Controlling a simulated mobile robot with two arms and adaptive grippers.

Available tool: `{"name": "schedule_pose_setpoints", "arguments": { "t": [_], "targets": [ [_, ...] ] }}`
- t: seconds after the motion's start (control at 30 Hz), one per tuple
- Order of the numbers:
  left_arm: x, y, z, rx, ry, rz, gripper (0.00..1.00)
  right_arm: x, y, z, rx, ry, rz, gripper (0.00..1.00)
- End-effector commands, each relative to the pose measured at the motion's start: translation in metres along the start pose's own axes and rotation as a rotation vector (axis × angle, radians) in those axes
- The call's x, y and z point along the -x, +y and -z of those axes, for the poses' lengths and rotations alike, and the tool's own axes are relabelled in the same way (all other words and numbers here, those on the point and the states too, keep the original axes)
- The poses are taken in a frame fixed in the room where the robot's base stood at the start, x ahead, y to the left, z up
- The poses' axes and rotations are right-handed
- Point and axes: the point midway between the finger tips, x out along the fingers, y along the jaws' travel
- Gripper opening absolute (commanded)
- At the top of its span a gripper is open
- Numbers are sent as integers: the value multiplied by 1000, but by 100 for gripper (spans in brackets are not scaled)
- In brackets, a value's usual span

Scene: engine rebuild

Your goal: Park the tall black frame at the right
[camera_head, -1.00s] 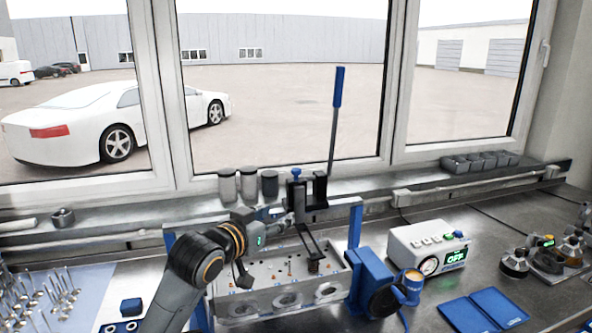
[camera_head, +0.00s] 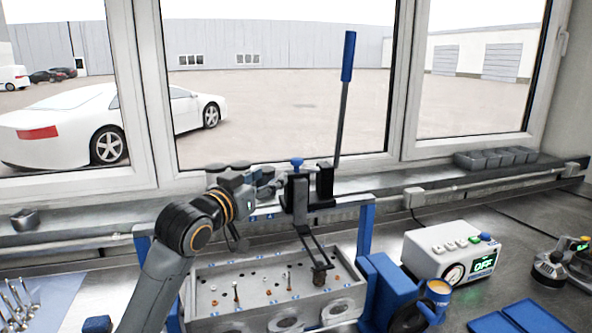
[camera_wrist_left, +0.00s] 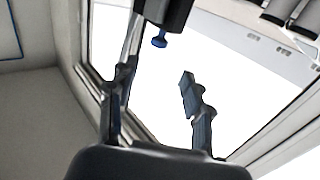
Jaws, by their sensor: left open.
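The tall black frame (camera_head: 299,197) stands upright over the right part of the grey cylinder head (camera_head: 285,279), on a blue stand. It has a blue knob on top, a long lever with a blue handle (camera_head: 348,57), and a dark arm angling down to the head. My left gripper (camera_head: 270,183) is just left of the frame's upper part, open, with nothing seen between its fingers. In the left wrist view, its two fingers (camera_wrist_left: 158,95) are spread apart and a black block with the blue knob (camera_wrist_left: 159,41) shows beyond them. Contact cannot be told. My right gripper is out of view.
The stand's blue right post (camera_head: 365,232) rises right of the frame. Grey bins (camera_head: 497,158) sit on the sill. Bench is clear behind the box.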

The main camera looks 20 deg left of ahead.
Motion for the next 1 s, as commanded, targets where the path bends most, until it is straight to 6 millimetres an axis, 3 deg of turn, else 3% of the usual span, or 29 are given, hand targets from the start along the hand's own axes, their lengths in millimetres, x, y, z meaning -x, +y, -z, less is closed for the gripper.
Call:
{"name": "schedule_pose_setpoints", "arguments": {
  "t": [0.17,0.7,1.0],
  "targets": [
    [-13,0,1,1,1,-1,50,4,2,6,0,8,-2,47],
    [-111,1,1,1,-2,-1,50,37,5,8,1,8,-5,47],
    [-136,1,0,0,1,-1,50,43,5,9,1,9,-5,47]
  ]
}}
